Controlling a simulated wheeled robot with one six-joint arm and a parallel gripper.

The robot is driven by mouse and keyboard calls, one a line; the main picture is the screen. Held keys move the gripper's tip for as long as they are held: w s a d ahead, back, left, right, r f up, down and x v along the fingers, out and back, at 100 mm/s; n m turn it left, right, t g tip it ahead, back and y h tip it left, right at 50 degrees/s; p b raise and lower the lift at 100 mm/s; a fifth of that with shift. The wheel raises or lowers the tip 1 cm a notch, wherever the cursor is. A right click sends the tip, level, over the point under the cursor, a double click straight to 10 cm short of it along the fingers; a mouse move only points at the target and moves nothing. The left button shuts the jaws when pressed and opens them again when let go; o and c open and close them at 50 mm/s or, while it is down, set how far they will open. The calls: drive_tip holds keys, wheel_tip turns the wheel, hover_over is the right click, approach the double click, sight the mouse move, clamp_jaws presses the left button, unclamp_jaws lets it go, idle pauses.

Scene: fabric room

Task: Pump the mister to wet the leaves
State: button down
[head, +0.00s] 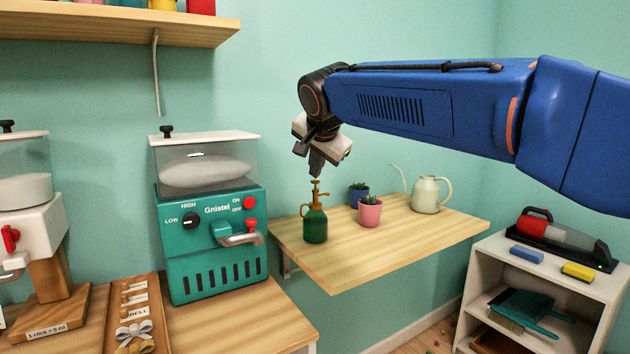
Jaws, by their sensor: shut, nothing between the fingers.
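The mister (315,221) is a dark green bottle with a brass-coloured pump head and a side handle. It stands upright near the left end of a wooden wall shelf. A plant in a pink pot (370,214) stands to its right, and a plant in a blue pot (358,196) stands behind, nearer the wall. My gripper (316,172) is shut and empty, pointing down right above the mister's pump knob. I cannot tell whether the fingertips touch the knob.
A teal machine (212,235) stands left of the mister on a counter. A white shelf unit (500,262) with a handheld vacuum (562,235) is at the right. The shelf's front right is clear.

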sight(316, 181)
drive_tip(key=shift+r, duration=2.4)
idle(0.8)
drive_tip(key=shift+f, duration=3.45)
idle(0.4)
